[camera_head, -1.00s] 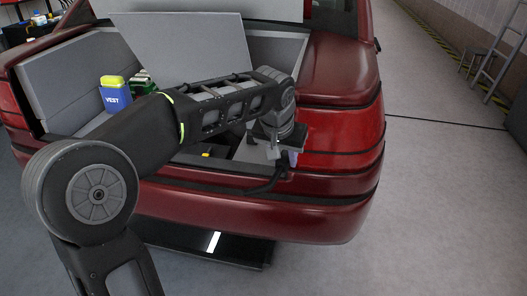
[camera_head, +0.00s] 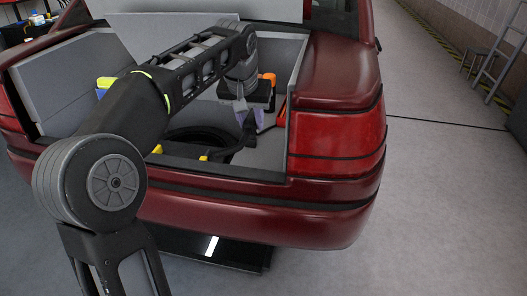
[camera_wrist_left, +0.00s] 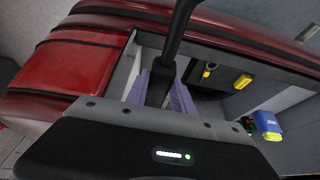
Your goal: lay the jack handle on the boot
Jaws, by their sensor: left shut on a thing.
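The black jack handle (camera_wrist_left: 183,28) is gripped between the purple fingertips of my left gripper (camera_wrist_left: 160,92) in the left wrist view. In the head view my left gripper (camera_head: 252,115) is inside the opening of the red car's boot (camera_head: 262,155), toward its right side. The handle (camera_head: 228,152) slants down and left from the fingertips there. I cannot tell whether it touches the boot floor. My left arm hides part of the boot. My right gripper is not in view.
A blue and yellow vest pack (camera_wrist_left: 267,126) is in the boot. An orange item (camera_head: 267,78) and a red item (camera_head: 281,108) are near the right wall. The bumper (camera_head: 290,215) edges the front.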

